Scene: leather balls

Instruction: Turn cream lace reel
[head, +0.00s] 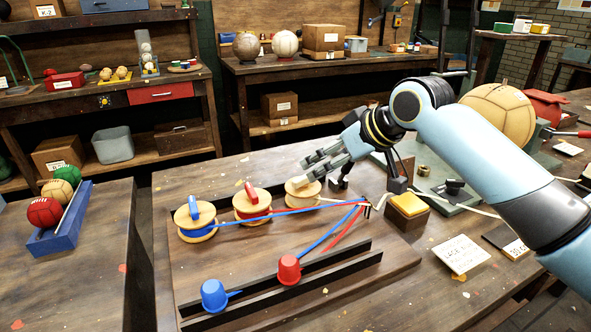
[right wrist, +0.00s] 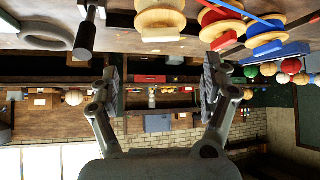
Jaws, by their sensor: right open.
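The cream lace reel (head: 303,190) is a pale wooden spool at the right end of a row of three reels on the board. It also shows at the top of the right wrist view (right wrist: 160,20), which looks upside down. My right gripper (head: 312,163) is open just above and behind the cream reel, partly overlapping it in the head view. In the right wrist view its two fingers (right wrist: 163,82) are spread wide with nothing between them. I cannot tell whether a finger touches the reel. My left gripper is not in view.
The red reel (head: 252,206) and blue reel (head: 196,222) stand left of the cream one. Laces run right to a guide post. Red (head: 288,270) and blue (head: 214,295) cups sit by black rails (head: 335,273).

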